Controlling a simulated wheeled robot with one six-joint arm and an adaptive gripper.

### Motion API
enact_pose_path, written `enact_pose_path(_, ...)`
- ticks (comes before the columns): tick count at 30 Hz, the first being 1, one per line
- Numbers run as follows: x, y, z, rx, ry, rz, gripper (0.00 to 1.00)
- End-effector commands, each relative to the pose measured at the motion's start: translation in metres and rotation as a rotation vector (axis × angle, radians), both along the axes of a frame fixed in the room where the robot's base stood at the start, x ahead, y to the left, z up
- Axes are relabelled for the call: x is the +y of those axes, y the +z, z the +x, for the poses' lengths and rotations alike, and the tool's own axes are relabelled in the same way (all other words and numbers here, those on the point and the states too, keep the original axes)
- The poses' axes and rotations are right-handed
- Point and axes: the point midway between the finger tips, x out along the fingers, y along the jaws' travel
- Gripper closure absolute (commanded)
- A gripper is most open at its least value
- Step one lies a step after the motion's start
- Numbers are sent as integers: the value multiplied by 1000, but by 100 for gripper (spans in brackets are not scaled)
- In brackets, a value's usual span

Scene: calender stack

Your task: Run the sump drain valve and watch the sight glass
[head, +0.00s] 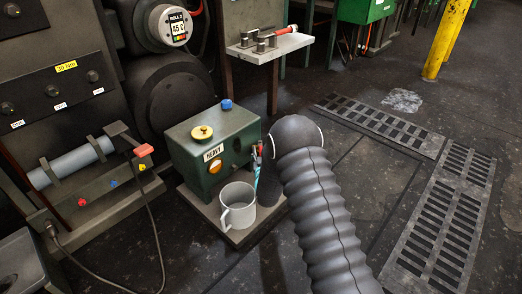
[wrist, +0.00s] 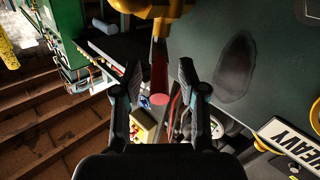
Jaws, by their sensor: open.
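The sump is a green box (head: 200,135) with a HEAVY label (head: 213,152); the label also shows in the wrist view (wrist: 291,141). An amber round window (head: 215,166), seemingly the sight glass, is on its front. In the wrist view a brass fitting (wrist: 150,8) with a red bar (wrist: 159,76), apparently the drain valve and its handle, projects from the green face. My gripper (wrist: 160,74) is open, its fingers on either side of the bar; contact cannot be told. In the head view my arm hides most of the valve. A grey mug (head: 237,205) stands below the box.
A yellow cap (head: 202,132) and a blue knob (head: 226,104) top the box. A machine with rollers (head: 75,160) stands left. A small shelf (head: 270,45) with metal pieces is behind. Floor grates (head: 440,230) and open floor lie right, with a yellow post (head: 446,40) beyond.

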Motion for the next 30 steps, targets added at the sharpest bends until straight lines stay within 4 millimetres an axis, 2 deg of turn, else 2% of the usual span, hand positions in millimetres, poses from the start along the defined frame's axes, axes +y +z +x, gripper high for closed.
enact_pose_path(6,2,0,13,1,0,0,59)
enact_pose_path(14,2,0,13,1,0,0,59)
enact_pose_path(19,2,0,13,1,0,0,99)
enact_pose_path(30,-2,0,15,0,-18,0,100)
